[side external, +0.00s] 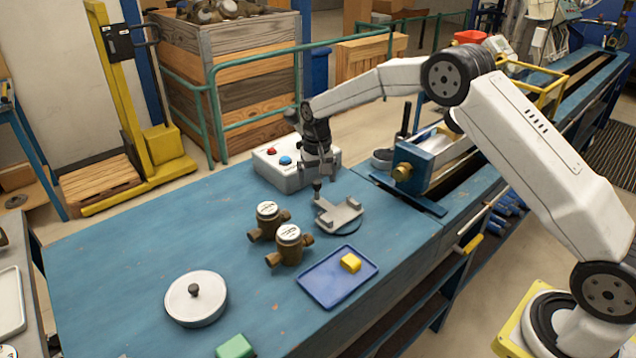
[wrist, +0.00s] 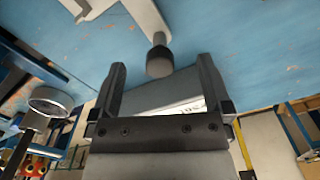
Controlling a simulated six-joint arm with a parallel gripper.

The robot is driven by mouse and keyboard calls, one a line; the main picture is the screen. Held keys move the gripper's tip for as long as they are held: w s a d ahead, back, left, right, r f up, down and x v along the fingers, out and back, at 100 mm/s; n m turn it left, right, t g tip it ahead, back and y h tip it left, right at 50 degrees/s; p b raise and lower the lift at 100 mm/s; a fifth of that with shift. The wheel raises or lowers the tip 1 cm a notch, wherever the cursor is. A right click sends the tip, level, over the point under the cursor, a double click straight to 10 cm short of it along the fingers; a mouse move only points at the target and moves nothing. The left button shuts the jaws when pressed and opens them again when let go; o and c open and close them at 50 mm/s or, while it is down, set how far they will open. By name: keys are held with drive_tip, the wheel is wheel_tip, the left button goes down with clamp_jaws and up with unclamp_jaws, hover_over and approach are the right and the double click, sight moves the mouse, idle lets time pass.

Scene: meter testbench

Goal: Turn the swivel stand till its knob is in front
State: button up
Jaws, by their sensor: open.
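The swivel stand (side external: 340,214) is a grey plate-like piece on a dark round base on the blue bench. Its dark knob (side external: 317,187) stands on a short post at the plate's far left end in the side view. My gripper (side external: 318,176) points down just above the knob. In the wrist view the knob (wrist: 159,61) lies between and slightly beyond the two fingertips, with gaps on both sides. Part of the grey stand (wrist: 146,14) shows above it. My gripper is open and holds nothing.
A button box (side external: 290,178) stands close behind my gripper. Two brass meters (side external: 288,245) are left of the stand. A lidded round pan (side external: 196,301) and a green block (side external: 235,346) are farther off.

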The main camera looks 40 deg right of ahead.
drive_tip(key=shift+c, duration=0.2)
drive_tip(key=shift+c, duration=0.4)
drive_tip(key=shift+d, duration=0.2)
drive_tip(key=shift+s+d, duration=0.1)
drive_tip(key=shift+d, duration=0.45)
drive_tip(key=shift+d, duration=0.15)
drive_tip(key=shift+s+d, duration=0.15)
drive_tip(key=shift+d, duration=0.5)
